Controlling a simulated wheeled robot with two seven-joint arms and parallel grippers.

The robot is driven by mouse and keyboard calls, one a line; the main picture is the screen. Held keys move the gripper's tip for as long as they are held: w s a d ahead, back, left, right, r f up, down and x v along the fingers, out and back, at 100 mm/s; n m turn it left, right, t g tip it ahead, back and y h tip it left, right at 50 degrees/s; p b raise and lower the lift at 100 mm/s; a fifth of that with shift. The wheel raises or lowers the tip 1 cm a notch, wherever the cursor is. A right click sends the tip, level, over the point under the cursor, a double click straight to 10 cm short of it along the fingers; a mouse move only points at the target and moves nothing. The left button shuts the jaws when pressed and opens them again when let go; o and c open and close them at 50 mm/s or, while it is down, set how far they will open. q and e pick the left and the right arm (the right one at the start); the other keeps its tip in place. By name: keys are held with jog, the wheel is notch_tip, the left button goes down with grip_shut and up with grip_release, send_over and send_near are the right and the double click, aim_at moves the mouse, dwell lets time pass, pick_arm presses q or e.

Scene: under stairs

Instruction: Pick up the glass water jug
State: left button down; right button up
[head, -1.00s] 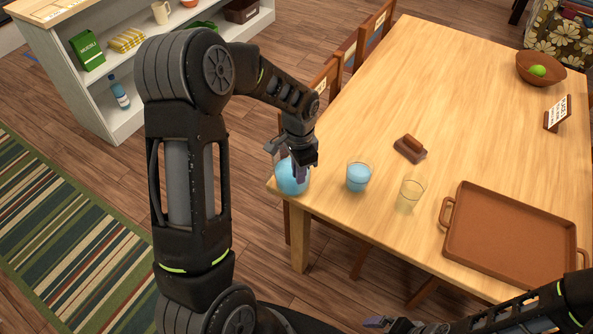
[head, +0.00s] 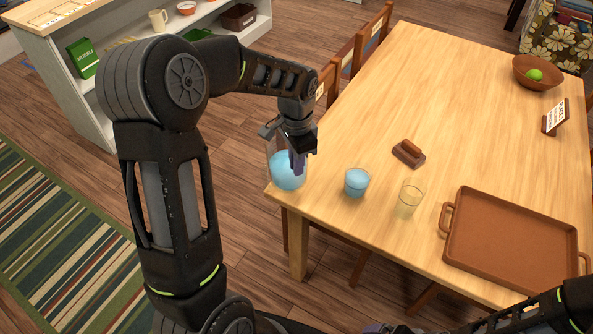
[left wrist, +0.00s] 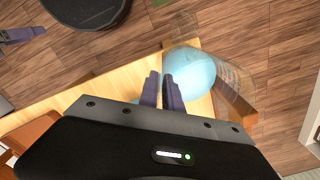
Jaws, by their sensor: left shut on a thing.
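The glass water jug (head: 288,172), clear and partly filled with blue water, is at the near left corner of the wooden table (head: 450,110). It appears upright and slightly above the tabletop. My left gripper (head: 298,160) is shut on it at its right side in the head view; the fingers hide the exact grip. In the left wrist view my left gripper (left wrist: 161,92) has its purple fingers close together beside the jug (left wrist: 190,76). My right gripper (head: 372,328) barely shows at the bottom edge, and its jaws are unclear.
A glass of blue water (head: 357,182) and a glass with pale yellowish contents (head: 411,197) stand right of the jug. A brown tray (head: 515,243) lies at the right. Chairs (head: 340,62) line the left edge.

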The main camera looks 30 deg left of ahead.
pick_arm(q)
jog(key=shift+r, duration=1.9)
pick_arm(e)
jog(key=shift+f, duration=0.25)
